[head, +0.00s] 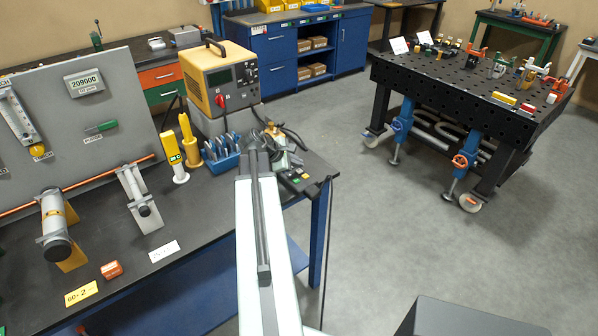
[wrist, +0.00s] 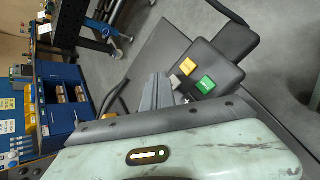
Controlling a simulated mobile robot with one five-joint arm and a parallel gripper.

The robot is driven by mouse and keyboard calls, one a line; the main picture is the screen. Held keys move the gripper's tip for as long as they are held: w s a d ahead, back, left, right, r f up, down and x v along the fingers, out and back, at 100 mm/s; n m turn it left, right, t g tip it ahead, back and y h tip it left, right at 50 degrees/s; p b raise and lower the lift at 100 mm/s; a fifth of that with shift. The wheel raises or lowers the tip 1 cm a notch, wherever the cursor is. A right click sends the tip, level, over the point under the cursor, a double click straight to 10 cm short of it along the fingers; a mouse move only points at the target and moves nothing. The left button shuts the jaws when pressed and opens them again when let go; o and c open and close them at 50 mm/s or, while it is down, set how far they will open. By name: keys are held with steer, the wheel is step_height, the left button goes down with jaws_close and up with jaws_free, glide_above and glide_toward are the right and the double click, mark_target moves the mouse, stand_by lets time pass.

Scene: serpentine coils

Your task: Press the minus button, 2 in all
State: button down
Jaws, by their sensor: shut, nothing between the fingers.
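A dark control box lies at the bench's right end in the head view (head: 297,181). In the wrist view the box carries an orange button (wrist: 188,66) and a green button (wrist: 205,85). The marks on them are too small to read, so I cannot tell which is the minus button. My gripper (wrist: 177,88) is shut and empty, with its tips close to the box's near edge, beside the two buttons. Whether it touches the box cannot be told. In the head view my arm hides most of the gripper.
A cable hangs at the bench's right edge. A black perforated table (head: 450,85) stands to the right across open floor.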

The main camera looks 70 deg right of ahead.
mark_target(297, 172)
stand_by(0.4)
steer(key=shift+f+b, duration=0.4)
steer(key=shift+f+b, duration=0.4)
stand_by(0.4)
steer(key=shift+r, duration=0.1)
steer(key=shift+r+p, duration=0.7)
steer(key=shift+p, duration=0.1)
steer(key=shift+r, duration=0.1)
step_height(297, 172, up, 5)
steer(key=p, duration=0.5)
stand_by(2.3)
